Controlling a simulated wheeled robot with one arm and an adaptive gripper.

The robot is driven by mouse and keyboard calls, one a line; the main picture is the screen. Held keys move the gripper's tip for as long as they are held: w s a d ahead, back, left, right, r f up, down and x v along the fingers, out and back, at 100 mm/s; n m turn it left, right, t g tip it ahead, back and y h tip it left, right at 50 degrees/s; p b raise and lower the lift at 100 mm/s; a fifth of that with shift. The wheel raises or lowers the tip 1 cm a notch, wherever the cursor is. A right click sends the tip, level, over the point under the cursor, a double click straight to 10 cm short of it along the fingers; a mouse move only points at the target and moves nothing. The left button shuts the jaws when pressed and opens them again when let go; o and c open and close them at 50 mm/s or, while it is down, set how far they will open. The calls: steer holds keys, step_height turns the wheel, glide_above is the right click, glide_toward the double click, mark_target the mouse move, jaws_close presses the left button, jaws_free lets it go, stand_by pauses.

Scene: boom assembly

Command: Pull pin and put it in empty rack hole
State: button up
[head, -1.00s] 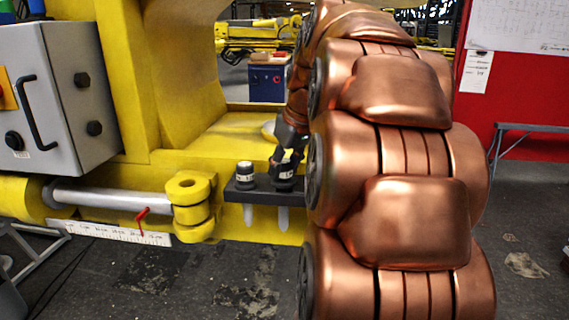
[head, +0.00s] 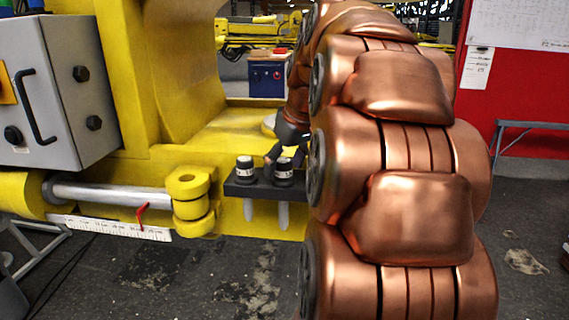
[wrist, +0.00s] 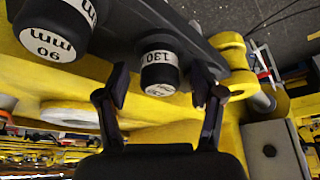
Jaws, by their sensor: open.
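The black rack (head: 265,193) is fixed to the yellow boom and holds two black-capped pins with white labels. The left pin (head: 245,170) reads 130 in the wrist view (wrist: 160,62). The right pin (head: 283,175) reads 90 mm in the wrist view (wrist: 52,35). Their pale shanks hang below the rack. My gripper (head: 284,152) is open and empty, above and behind the pin caps. In the wrist view my fingertips (wrist: 162,88) are spread, with the 130 cap just beyond and between them. No empty rack hole is clearly visible; my arm hides the rack's right end.
A yellow clevis (head: 190,190) on a silver rod (head: 115,198) stands left of the rack. A grey cabinet (head: 75,85) is at the upper left. A ruler (head: 110,228) with a red pointer lies below the rod.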

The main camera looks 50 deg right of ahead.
steer(key=shift+r, duration=0.1)
steer(key=v, duration=1.1)
steer(key=shift+r, duration=0.4)
steer(key=shift+s+a, duration=0.1)
stand_by(0.7)
